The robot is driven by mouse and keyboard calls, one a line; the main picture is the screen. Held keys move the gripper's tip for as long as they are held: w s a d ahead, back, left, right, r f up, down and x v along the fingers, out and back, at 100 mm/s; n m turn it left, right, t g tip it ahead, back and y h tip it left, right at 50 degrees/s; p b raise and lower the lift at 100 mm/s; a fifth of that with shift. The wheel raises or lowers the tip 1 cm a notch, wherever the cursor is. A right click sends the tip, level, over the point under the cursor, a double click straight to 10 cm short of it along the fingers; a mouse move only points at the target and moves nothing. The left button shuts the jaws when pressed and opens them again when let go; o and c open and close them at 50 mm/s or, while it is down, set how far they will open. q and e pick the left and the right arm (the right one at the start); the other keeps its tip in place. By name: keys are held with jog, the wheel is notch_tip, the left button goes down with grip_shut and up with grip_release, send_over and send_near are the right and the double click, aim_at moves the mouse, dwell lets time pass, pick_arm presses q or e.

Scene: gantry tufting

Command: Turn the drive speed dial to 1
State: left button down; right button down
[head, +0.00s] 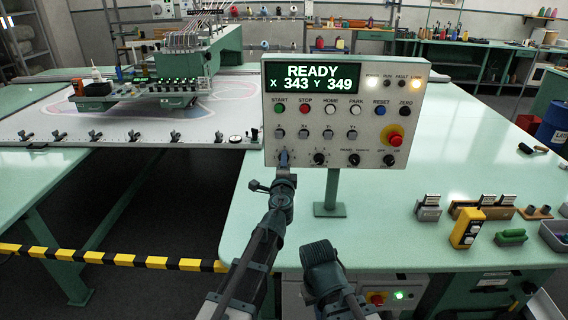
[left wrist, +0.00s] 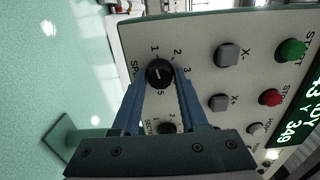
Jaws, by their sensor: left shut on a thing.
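The drive speed dial (left wrist: 158,73) is a round black knob on the panel, with printed numbers including 1, 2, 3 and 5 around it in the left wrist view. My left gripper (left wrist: 160,82) is shut on this dial, with one blue finger on each side of it. I cannot tell clearly which number its mark points to. In the head view my left gripper (head: 284,158) is at the lower left corner of the control panel (head: 268,130) and hides the dial. My right gripper's fingers do not show.
A second black dial (head: 319,158) is close to the right of my left gripper. Push buttons and a red emergency stop (head: 395,139) are on the same panel. The display (head: 311,79) reads READY, X 343, Y 349. A yellow box (head: 466,228) stands on the green table.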

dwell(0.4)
pick_arm(q)
jog(key=shift+c, duration=2.2)
grip_release()
jog(key=shift+s, duration=0.15)
